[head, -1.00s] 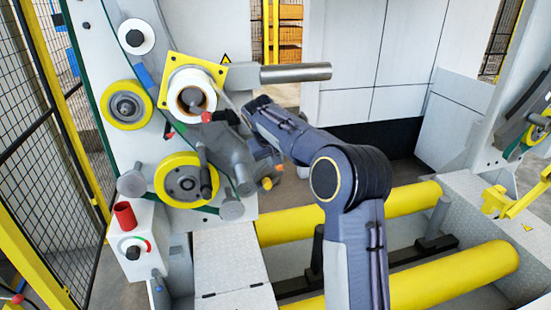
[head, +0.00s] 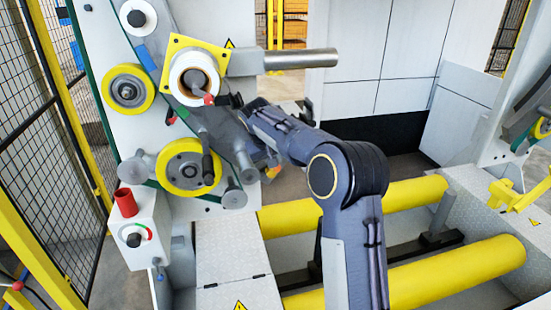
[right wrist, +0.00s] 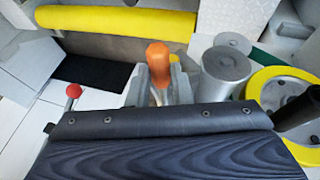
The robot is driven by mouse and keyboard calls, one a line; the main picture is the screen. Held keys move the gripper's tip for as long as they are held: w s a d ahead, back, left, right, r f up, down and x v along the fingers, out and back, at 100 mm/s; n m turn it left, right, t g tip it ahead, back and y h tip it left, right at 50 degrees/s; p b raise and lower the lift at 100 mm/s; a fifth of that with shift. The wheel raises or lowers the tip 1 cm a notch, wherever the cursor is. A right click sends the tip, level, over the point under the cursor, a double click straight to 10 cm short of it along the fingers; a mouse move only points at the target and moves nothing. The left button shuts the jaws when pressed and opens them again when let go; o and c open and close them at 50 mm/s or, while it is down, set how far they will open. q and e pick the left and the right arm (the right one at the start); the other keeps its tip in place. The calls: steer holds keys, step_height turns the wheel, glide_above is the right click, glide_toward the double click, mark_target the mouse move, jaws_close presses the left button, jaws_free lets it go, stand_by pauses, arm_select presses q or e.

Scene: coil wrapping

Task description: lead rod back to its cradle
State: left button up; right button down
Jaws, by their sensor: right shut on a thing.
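The lead rod's orange grip (right wrist: 157,60) shows in the right wrist view, upright in the picture between the two grey fingers of my right gripper (right wrist: 158,88). The gripper is shut on it. A short paler length shows below the grip; the rest is hidden by my dark wrist cover. In the head view a small orange patch (head: 272,170), likely the same grip, shows below my right forearm, near the grey studs. My right fingers are mostly hidden there. I cannot tell which part is the cradle. My left gripper is not in view.
Grey studs (right wrist: 226,72) and a yellow-rimmed roller (right wrist: 282,88) stand close right of the gripper. In the head view, a spool (head: 195,80) on a yellow plate, a grey bar (head: 300,59) and a red cup (head: 125,202) stand nearby. Yellow floor rollers (head: 400,196) lie below.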

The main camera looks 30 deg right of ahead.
step_height(320, 180, down, 6)
steer(key=a+b, duration=0.2)
steer(key=b, duration=0.1)
steer(key=shift+w+b, duration=0.35)
steer(key=shift+b, duration=0.05)
steer(key=shift+r, duration=0.1)
stand_by(0.3)
steer(key=shift+a, duration=0.1)
steer(key=a+f+b, duration=0.1)
steer(key=f, duration=0.2)
steer(key=a+f+b, duration=0.1)
steer(key=f, duration=0.1)
steer(key=shift+w+a+b, duration=0.3)
steer(key=shift+w+b, duration=0.05)
steer(key=shift+w, duration=0.05)
stand_by(0.4)
steer(key=shift+r, duration=0.1)
steer(key=shift+a, duration=0.15)
stand_by(0.4)
